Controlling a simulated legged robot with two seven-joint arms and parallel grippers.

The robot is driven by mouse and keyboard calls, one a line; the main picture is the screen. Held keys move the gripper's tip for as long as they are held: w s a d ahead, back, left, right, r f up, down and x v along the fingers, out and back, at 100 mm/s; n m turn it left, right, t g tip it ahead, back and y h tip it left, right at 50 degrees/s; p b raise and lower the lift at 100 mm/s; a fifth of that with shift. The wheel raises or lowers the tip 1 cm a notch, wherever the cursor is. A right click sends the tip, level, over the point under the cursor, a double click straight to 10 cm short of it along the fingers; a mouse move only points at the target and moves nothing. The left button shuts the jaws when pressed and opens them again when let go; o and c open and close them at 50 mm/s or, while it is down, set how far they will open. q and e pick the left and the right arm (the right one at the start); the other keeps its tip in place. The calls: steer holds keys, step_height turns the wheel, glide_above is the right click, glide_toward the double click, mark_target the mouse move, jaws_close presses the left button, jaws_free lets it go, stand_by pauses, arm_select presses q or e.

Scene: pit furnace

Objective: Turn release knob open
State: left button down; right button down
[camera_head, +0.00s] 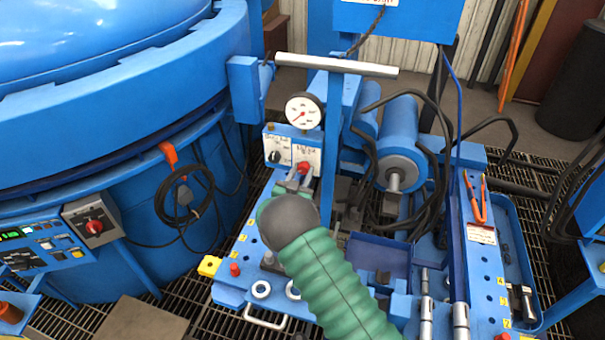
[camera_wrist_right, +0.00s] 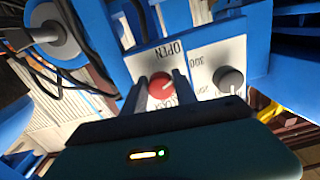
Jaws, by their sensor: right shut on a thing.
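The red release knob (camera_head: 304,168) sits on a white plate (camera_head: 310,152) below the pressure gauge. In the right wrist view the knob (camera_wrist_right: 161,86) lies between my two fingers, with "OPEN" printed above it and partly hidden "CLOSE" lettering below it. My right gripper (camera_head: 300,178) reaches up to the plate and is shut on the red knob. It also shows from behind in the right wrist view (camera_wrist_right: 164,90). A grey-black knob (camera_wrist_right: 228,79) with number marks is beside the red one. My left gripper is not in view.
The round pressure gauge (camera_head: 304,111) stands just above the plate, under a grey crossbar handle (camera_head: 336,65). A big blue furnace (camera_head: 120,110) fills the left. Blue cylinders (camera_head: 398,140) and black hoses are to the right. Orange-handled pliers (camera_head: 476,200) lie on the right panel.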

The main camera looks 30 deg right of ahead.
steer(key=shift+a, duration=0.1)
steer(key=c, duration=1.3)
jaws_free()
steer(key=o, duration=0.3)
steer(key=shift+s+a+r, duration=0.1)
steer(key=shift+s+r, duration=0.05)
steer(key=shift+r, duration=0.05)
steer(key=shift+o, duration=0.2)
steer(key=shift+f, duration=0.1)
steer(key=shift+s+a, duration=0.2)
steer(key=shift+a, duration=0.1)
steer(key=p+v, duration=0.2)
steer(key=v, duration=1.4)
